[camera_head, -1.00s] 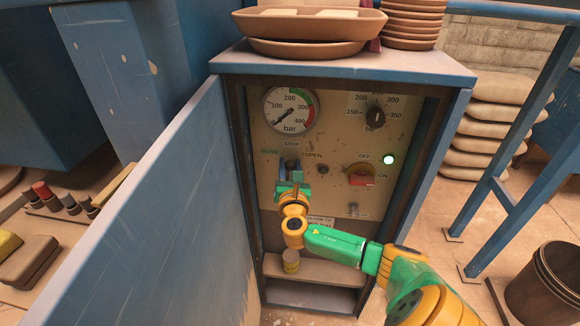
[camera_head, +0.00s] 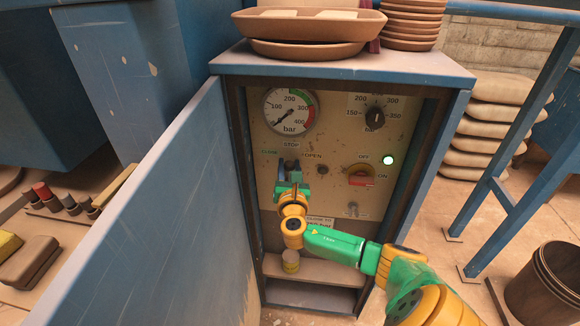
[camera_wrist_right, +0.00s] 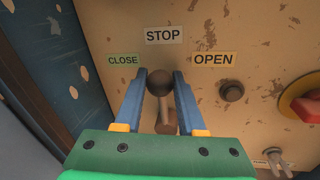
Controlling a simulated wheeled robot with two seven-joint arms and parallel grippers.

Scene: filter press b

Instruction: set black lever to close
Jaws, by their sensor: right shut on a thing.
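The black lever (camera_wrist_right: 159,84) has a dark round knob on a metallic shaft. It stands just below the STOP label (camera_wrist_right: 164,35), between the CLOSE label (camera_wrist_right: 123,60) on the left and the OPEN label (camera_wrist_right: 213,60) on the right. My right gripper (camera_wrist_right: 159,76) has its two blue fingers on either side of the knob, shut on it. In the head view my right gripper (camera_head: 288,173) is at the panel (camera_head: 335,140) and mostly hides the lever. My left gripper is not in view.
A red switch (camera_head: 362,178) and a dark round button (camera_head: 322,169) are to the right of the lever. A pressure gauge (camera_head: 290,111) is above. The open blue cabinet door (camera_head: 165,215) stands close on the left.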

